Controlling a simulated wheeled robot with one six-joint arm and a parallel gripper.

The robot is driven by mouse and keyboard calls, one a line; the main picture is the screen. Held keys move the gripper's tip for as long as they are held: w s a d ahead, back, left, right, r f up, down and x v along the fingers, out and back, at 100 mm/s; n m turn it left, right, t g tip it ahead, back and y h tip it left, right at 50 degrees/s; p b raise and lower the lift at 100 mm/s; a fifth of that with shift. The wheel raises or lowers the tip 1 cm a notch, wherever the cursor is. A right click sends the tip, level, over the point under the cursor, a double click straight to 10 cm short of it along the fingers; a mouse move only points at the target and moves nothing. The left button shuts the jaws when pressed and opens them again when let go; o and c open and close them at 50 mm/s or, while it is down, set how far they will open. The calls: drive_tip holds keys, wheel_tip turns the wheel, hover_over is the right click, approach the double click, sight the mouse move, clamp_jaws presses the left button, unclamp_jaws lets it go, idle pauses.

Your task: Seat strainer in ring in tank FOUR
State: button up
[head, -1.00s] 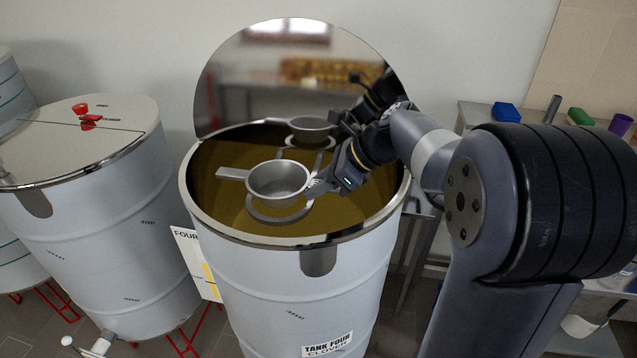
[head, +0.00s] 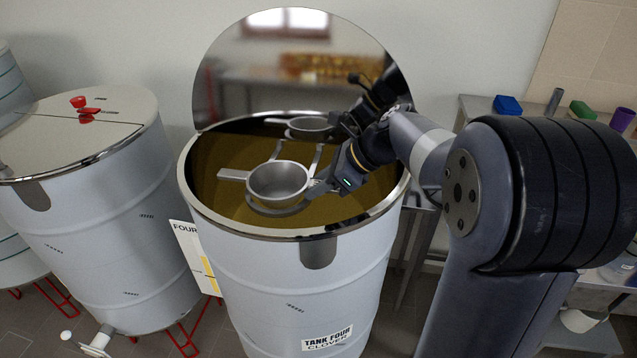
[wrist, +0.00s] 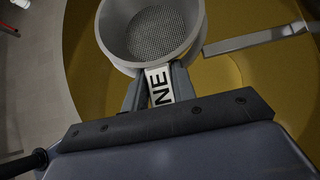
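The strainer (head: 278,184) is a grey metal bowl with a mesh bottom and a flat tab on its left. It hangs inside tank FOUR (head: 335,275), roughly level and over the ring (head: 282,209). The ring's front edge shows just below the bowl, and the bowl hides the rest. I cannot tell whether they touch. My gripper (head: 315,190) is shut on the strainer's right-hand handle. In the wrist view, my gripper (wrist: 158,84) holds a white label reading "NE", with the strainer's mesh (wrist: 160,30) beyond.
The tank's lid (head: 290,70) stands open behind and mirrors the arm and strainer. Grey support bars (head: 316,158) run from the ring towards the back. Another tank (head: 85,190), with a closed lid, stands at left. A bench (head: 480,108) with small coloured items is at right.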

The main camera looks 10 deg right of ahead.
drive_tip(key=o, duration=0.5)
drive_tip(key=shift+f, duration=0.1)
drive_tip(key=b+v, duration=0.1)
drive_tip(key=v, duration=1)
drive_tip(key=x, duration=0.5)
drive_tip(key=p+x, duration=0.1)
drive_tip(key=x, duration=0.4)
drive_tip(key=shift+a, duration=0.35)
drive_tip(key=shift+w+r+p, duration=0.1)
drive_tip(key=shift+r+p, duration=0.2)
